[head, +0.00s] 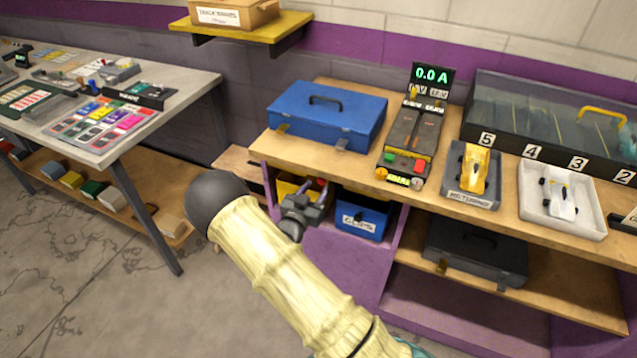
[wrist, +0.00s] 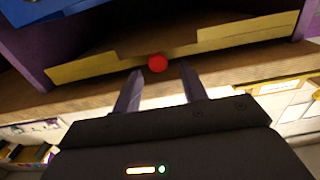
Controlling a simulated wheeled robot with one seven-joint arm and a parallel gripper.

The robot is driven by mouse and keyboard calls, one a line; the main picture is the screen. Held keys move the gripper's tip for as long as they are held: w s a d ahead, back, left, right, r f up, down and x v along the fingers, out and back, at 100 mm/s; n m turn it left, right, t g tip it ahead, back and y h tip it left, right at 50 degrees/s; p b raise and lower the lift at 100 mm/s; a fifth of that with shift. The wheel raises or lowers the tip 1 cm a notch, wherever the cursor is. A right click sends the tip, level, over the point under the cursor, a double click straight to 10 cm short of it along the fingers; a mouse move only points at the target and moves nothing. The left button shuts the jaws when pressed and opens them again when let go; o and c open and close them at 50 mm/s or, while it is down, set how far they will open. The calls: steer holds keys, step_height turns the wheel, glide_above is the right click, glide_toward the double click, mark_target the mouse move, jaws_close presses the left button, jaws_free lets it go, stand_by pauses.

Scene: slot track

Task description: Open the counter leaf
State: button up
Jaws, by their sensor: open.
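The wooden counter (head: 335,92) stands against the wall on the right, with purple panels below. I cannot tell which part of it is the leaf. My gripper (head: 318,190) is in front of the counter's left end, by the open compartments under the top. In the wrist view my gripper (wrist: 160,88) has its two fingers apart with nothing held between them. My forearm hides part of the counter's front in the head view.
A blue case (head: 325,112), a power supply (head: 412,135), a yellow car (head: 476,170) and a white car tray (head: 562,225) stand on the counter. A blue bin (head: 362,217) and dark case (head: 475,255) sit below.

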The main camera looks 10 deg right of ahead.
mark_target(321, 182)
steer(key=shift+x, duration=1.6)
steer(key=shift+s+d, duration=0.1)
jaws_close()
